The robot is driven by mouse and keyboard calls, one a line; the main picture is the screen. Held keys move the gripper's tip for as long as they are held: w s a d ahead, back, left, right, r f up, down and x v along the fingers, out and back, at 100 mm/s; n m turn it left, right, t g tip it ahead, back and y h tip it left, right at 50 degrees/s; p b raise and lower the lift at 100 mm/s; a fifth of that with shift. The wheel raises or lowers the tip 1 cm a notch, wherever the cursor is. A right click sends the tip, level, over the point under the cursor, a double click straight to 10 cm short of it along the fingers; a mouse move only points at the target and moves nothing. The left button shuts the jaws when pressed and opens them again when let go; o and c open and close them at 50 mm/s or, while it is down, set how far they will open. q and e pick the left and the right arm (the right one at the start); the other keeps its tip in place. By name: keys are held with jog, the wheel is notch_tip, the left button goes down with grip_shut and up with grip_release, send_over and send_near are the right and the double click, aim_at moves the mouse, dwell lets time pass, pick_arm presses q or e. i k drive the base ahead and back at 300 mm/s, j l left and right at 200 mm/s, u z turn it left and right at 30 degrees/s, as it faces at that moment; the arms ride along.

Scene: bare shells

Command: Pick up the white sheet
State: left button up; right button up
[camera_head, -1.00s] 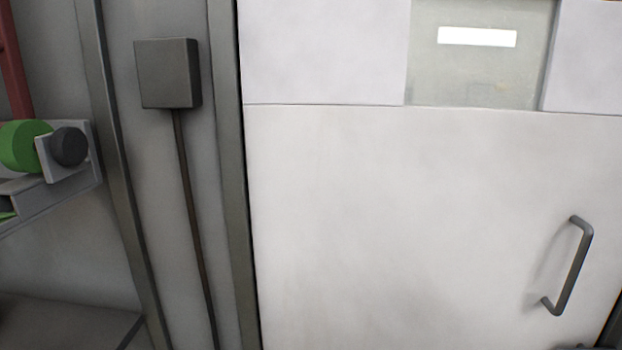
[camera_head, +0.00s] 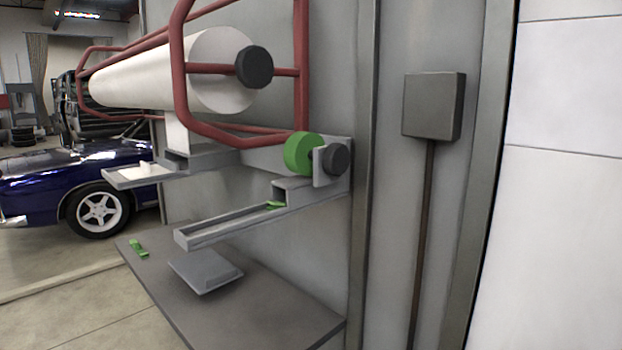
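A large white roll (camera_head: 150,75) lies sideways in a red tube frame on the grey wall, at the upper left. A white strip (camera_head: 177,134) hangs below the roll down to a grey tray (camera_head: 205,158). A flat white piece (camera_head: 140,173) lies on the tray's left end, with a small white lump on it; I cannot tell whether this is the sheet or joined to the strip. Neither of my grippers is in view.
A green roll (camera_head: 298,154) sits above a lower grey tray (camera_head: 230,223). Below, a dark shelf (camera_head: 255,315) bears a grey flat block (camera_head: 205,270) and a small green piece (camera_head: 139,248). A blue car (camera_head: 70,185) stands behind at left. A grey wall box (camera_head: 432,106) is at right.

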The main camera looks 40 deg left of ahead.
aim_at(146, 170)
jog(key=u, duration=2.15)
jog(key=i+j+z, duration=0.15)
jog(key=z, duration=0.35)
jog(key=i+j+z, duration=0.15)
jog(key=j, duration=0.2)
jog(key=i+j+z, duration=0.15)
jog(key=j, duration=0.25)
jog(key=i+j+z, duration=0.15)
jog(key=j, duration=0.3)
jog(key=i+j+z, duration=0.15)
jog(key=j, duration=0.25)
